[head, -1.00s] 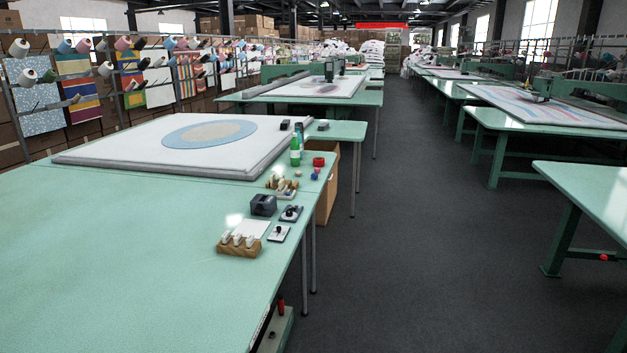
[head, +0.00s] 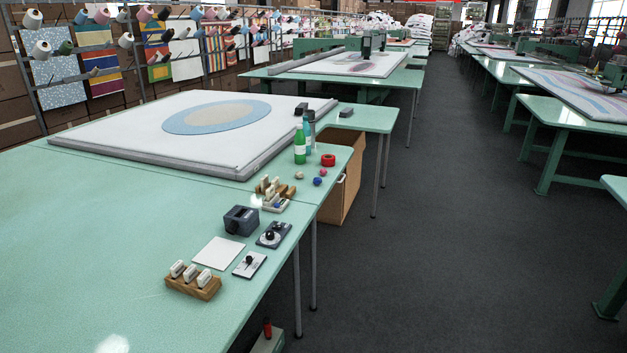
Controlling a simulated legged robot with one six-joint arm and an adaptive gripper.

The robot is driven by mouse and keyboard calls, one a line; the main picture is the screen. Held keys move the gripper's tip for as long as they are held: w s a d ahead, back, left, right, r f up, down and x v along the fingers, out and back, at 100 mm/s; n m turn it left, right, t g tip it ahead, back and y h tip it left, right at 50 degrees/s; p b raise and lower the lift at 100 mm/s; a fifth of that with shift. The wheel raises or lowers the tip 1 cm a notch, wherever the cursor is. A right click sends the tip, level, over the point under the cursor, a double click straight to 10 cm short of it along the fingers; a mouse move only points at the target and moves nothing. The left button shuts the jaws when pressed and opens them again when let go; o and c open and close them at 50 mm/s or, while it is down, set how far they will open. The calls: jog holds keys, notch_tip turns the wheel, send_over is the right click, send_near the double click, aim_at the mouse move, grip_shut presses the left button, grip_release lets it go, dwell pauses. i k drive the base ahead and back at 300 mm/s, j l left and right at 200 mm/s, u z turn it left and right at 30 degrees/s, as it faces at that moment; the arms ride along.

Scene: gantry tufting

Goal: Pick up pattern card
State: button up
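A flat white square card (head: 219,252), which looks like the pattern card, lies on the green table (head: 90,250) near its right edge. It lies behind a wooden block (head: 194,286) holding several white pieces, and in front of a dark box-shaped device (head: 240,220). No writing or pattern on the card can be made out. My gripper and arm are not in view.
Two small plates with black knobs (head: 250,264) (head: 272,235) lie right of the card. The dark aisle floor (head: 430,260) on the right is clear.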

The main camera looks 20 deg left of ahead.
aim_at(270, 191)
jog(key=i, duration=0.7)
jog(key=i+l+u, duration=0.1)
jog(key=i, duration=0.6)
jog(key=i+u, duration=0.65)
jog(key=u, duration=0.15)
jog(key=i+l+u, duration=0.15)
jog(key=i+u, duration=0.25)
jog(key=i+j+u, duration=0.15)
jog(key=i+u, duration=0.15)
jog(key=u, duration=0.15)
jog(key=i+u, duration=0.4)
jog(key=k, duration=0.1)
